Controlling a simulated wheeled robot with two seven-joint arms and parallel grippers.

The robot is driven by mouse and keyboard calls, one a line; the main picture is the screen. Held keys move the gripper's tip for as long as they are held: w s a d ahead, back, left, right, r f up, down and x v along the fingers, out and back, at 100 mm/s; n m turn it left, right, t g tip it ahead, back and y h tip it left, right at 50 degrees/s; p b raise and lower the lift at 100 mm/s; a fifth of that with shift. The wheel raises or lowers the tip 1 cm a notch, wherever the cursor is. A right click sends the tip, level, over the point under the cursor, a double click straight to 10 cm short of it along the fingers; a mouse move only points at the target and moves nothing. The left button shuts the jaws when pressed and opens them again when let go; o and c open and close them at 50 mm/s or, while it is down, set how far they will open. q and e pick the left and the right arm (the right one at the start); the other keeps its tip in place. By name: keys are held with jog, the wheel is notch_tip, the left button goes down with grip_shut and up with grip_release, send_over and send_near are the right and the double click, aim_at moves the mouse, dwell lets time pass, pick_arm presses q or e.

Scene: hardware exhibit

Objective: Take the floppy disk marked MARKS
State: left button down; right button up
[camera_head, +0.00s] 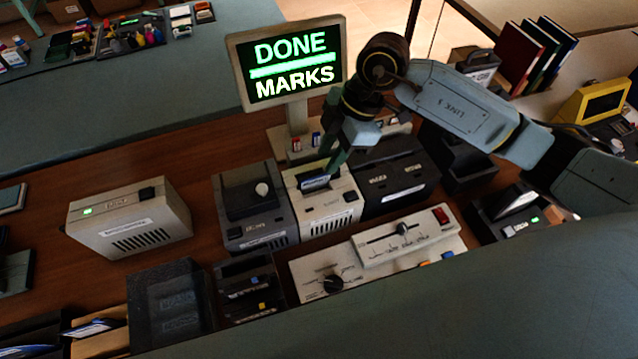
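A blue disk with a pale label (315,182) sticks up from the slot in the top of a beige drive unit (322,212). The label's writing is too small to read. My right gripper (334,166) points down at the disk's right end, close to it or touching it. Its fingers are small and dark here, and I cannot tell whether they grip the disk. A monitor (288,62) behind the drive shows "DONE" and "MARKS" in glowing letters. My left gripper is not in view.
Dark units stand left (252,207) and right (397,178) of the drive. A beige slider panel (380,255) lies in front. A beige box with a green light (130,218) stands at left. Bare wooden counter (200,165) shows behind that box.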

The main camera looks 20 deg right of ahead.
aim_at(316, 175)
jog(key=x, duration=0.7)
jog(key=shift+w+a+f, duration=0.1)
jog(key=shift+w+a, duration=0.05)
jog(key=shift+c, duration=0.4)
grip_shut()
